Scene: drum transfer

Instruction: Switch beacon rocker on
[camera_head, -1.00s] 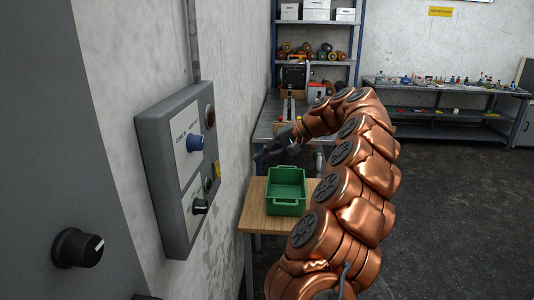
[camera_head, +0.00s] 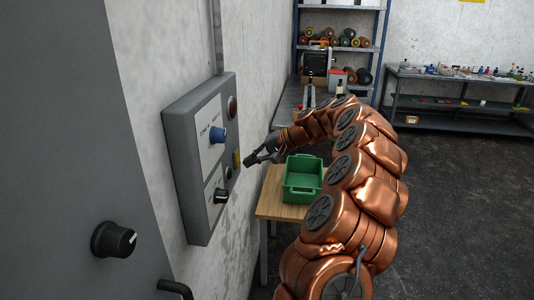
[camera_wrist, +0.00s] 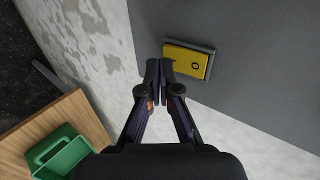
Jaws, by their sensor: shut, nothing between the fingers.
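The beacon rocker (camera_wrist: 186,60) is a yellow switch in a grey frame, marked with a line and a circle, in the wrist view. In the head view the rocker shows as a small yellow patch (camera_head: 237,159) on the box's right side. My gripper (camera_head: 248,162) is shut and empty, with its tips close to the rocker. In the wrist view the fingertips (camera_wrist: 160,68) are together just left of the rocker's frame. I cannot tell whether they touch it.
A green bin (camera_head: 302,180) stands on a wooden table (camera_head: 270,207) below my arm. A grey cabinet with a black knob (camera_head: 114,240) is at the left.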

